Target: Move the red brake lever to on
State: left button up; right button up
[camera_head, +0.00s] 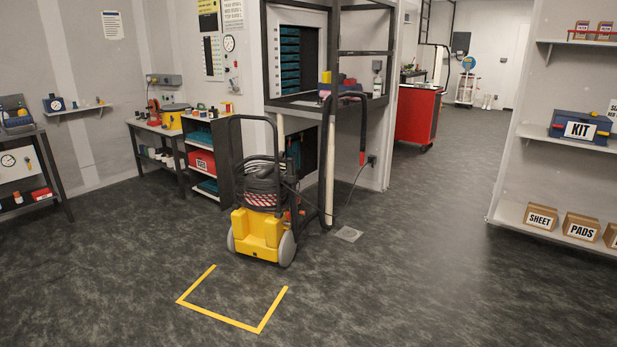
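A yellow wheeled extraction cart (257,235) stands upright on the floor near the middle, with grey wheels, a dark handle frame and a coiled grey hose (262,178). A dark pipe arches up at its right side, and a red piece (362,157) shows at the pipe's hanging end. A small orange-red part (293,214) shows at the cart's right side. I cannot tell whether either is the brake lever, so its position cannot be read. Neither of my grippers is in view.
A yellow tape outline (233,322) marks the floor in front of the cart. A dark cable runs from the cart to a wall socket (372,160). A bench (160,130) and shelf stand left, a red cabinet (418,115) behind, wall shelves right. The front floor is clear.

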aim_at(288, 224)
jog(key=i+l+u, duration=0.1)
jog(key=i+u, duration=0.15)
jog(key=i, duration=1.9)
